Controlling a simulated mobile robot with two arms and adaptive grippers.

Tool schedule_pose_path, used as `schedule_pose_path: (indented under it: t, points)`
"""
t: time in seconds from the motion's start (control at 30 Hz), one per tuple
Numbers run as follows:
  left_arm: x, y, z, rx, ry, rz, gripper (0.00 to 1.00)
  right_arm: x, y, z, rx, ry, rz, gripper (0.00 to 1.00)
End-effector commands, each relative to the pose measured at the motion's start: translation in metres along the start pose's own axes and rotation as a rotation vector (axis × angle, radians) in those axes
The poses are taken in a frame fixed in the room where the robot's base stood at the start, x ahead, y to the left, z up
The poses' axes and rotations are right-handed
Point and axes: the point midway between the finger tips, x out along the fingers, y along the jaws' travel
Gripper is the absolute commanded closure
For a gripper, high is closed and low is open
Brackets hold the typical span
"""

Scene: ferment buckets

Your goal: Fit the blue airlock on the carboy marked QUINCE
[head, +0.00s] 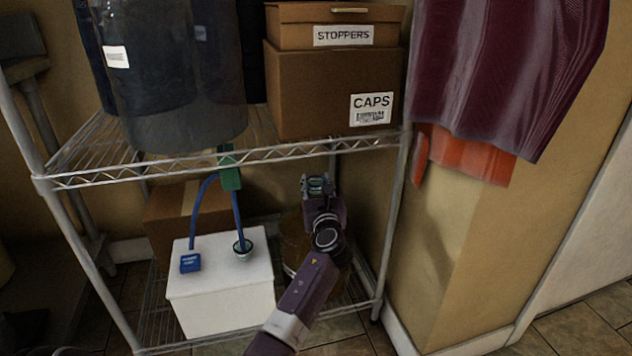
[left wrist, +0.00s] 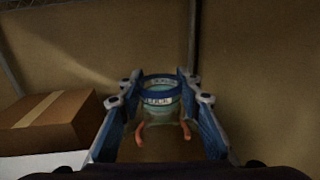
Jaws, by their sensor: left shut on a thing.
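My left gripper (head: 316,187) shows in the head view in front of the lower part of the rack. It is shut on a small clear cylinder with a blue band, which looks like the blue airlock (left wrist: 160,94). In the left wrist view it stands upright between the two fingers (left wrist: 160,103). Its band carries white lettering too small to read surely. Two orange curved pieces show below it. A brown rounded vessel (head: 292,225) stands behind my left arm, mostly hidden. I see no QUINCE mark. My right gripper is not in view.
A white box (head: 222,290) with a blue hose, a blue tag (head: 190,262) and a cup stands on the lower shelf. A brown carton (head: 165,222) is behind it. The upper wire shelf (head: 200,172) bears large dark containers (head: 165,75) and boxes marked STOPPERS and CAPS (head: 320,100).

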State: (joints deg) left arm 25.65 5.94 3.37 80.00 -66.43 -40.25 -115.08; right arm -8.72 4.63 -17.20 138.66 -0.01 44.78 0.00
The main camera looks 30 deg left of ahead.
Motion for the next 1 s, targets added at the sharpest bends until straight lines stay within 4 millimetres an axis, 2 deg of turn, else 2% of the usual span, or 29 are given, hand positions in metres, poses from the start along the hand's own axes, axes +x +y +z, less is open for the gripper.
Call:
schedule_pose_path:
  t: [0.13, 0.17, 0.33, 0.6, 0.73, 0.87, 1.0]
  points:
    - [0.000, 0.000, 0.000, 0.000, 0.000, 0.000, 0.92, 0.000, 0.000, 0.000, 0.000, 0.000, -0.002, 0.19]
    - [0.000, 0.000, 0.000, 0.000, 0.000, 0.000, 0.65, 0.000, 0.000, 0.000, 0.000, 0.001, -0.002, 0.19]
    - [0.000, 0.000, 0.000, 0.000, 0.000, 0.000, 0.48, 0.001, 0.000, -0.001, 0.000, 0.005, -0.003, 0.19]
    - [-0.001, 0.000, 0.000, 0.000, 0.000, 0.000, 0.48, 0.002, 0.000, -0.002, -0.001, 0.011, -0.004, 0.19]
    - [-0.008, -0.001, -0.001, 0.001, 0.001, -0.001, 0.48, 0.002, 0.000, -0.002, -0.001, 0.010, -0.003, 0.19]
    - [-0.026, -0.001, -0.001, -0.001, 0.001, -0.003, 0.48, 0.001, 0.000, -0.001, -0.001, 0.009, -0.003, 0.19]
    - [-0.054, -0.001, -0.002, -0.001, 0.001, -0.003, 0.48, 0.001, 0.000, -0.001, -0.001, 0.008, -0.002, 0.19]
